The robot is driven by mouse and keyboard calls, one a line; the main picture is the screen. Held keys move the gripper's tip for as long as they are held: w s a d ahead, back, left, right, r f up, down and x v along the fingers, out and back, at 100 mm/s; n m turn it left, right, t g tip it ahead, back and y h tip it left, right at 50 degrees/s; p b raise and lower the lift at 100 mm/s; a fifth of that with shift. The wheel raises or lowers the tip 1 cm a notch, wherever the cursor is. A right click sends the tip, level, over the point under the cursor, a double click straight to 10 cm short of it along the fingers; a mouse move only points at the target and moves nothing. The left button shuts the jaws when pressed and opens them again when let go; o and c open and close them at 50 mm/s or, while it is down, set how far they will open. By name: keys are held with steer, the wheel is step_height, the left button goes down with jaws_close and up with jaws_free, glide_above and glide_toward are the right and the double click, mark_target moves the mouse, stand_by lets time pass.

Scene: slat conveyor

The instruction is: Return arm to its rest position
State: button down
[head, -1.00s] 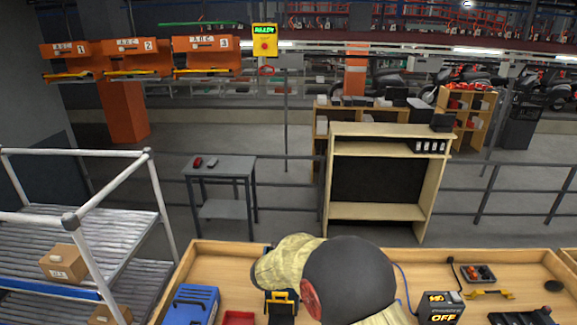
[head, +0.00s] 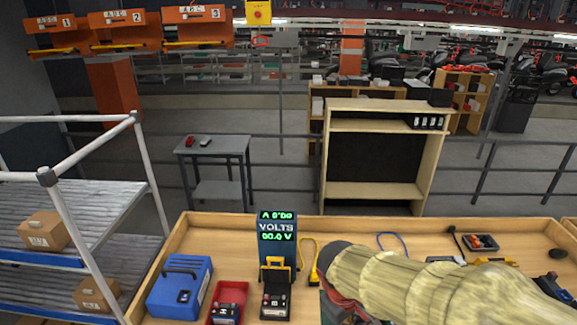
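My arm, in a pale yellow sleeve, reaches in from the lower right of the head view and lies over the right-middle part of the wooden workbench (head: 215,235). Its far end is a dark rounded part near the bench middle. The fingers of my gripper do not show. A meter with a green display (head: 277,238) stands on the bench left of the arm. A black block with a yellow clamp (head: 276,290) sits in front of the meter, apart from my arm.
A blue case (head: 180,287) and a red tray (head: 229,300) stand on the bench's left. A white-railed roller rack with a cardboard box (head: 42,231) is at the far left. A wooden shelf (head: 375,191) stands behind the bench. A small grey table (head: 214,150) is behind left.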

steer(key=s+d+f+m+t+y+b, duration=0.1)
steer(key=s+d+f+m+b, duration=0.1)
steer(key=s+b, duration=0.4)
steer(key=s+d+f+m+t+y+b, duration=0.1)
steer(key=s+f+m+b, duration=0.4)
steer(key=b, duration=0.8)
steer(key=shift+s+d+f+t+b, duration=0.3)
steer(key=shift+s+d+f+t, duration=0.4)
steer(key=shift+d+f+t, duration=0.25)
